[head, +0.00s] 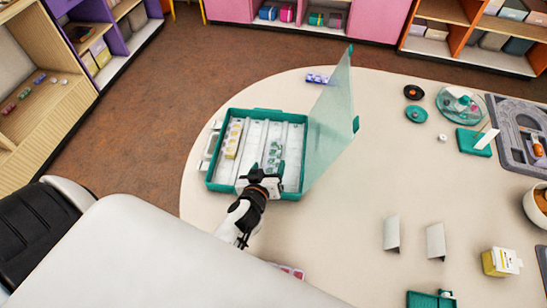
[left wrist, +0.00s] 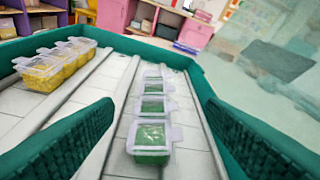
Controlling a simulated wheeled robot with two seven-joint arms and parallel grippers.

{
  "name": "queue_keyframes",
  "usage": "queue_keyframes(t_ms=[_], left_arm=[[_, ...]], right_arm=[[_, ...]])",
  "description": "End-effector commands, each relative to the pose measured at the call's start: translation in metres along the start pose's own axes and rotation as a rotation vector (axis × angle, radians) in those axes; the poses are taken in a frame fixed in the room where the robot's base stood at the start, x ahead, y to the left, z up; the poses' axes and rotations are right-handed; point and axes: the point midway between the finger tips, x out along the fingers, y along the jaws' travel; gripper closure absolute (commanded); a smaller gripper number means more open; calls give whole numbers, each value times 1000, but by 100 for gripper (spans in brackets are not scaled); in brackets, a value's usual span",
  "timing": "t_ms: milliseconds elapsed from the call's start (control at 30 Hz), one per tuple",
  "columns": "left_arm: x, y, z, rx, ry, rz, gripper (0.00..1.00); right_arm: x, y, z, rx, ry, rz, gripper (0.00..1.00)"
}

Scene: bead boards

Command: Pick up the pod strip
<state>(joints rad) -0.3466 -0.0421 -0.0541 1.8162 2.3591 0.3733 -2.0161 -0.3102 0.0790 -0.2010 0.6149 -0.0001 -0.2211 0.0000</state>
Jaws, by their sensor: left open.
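A teal-rimmed box (head: 208,180) stands open on the table, with long white channels inside. A strip of clear-lidded pods with green contents (head: 273,150) lies in one channel; it also shows in the left wrist view (left wrist: 152,135). A strip of pods with yellow contents (head: 234,138) lies in a channel farther left, also in the left wrist view (left wrist: 50,70). My left gripper (head: 268,168) is over the near end of the green strip. In the left wrist view its open, empty fingers (left wrist: 160,108) stand either side of that strip, apart from it. My right gripper is not in view.
The box's clear lid (head: 332,120) stands raised along its right side. Farther right are a grey tray (head: 497,120), a bowl (head: 535,207), a yellow-and-white box (head: 497,262) and two grey upright pieces (head: 391,233). The table's middle is mostly clear.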

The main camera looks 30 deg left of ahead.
Motion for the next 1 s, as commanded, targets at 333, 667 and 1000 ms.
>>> queue_keyframes(t_ms=[333,667,1000], left_arm=[[37,2,2,-6,0,2,35],[59,3,1,0,1,0,35],[59,3,1,1,1,0,72]], right_arm=[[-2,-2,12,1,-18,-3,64],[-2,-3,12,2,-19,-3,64],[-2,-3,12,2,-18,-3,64]])
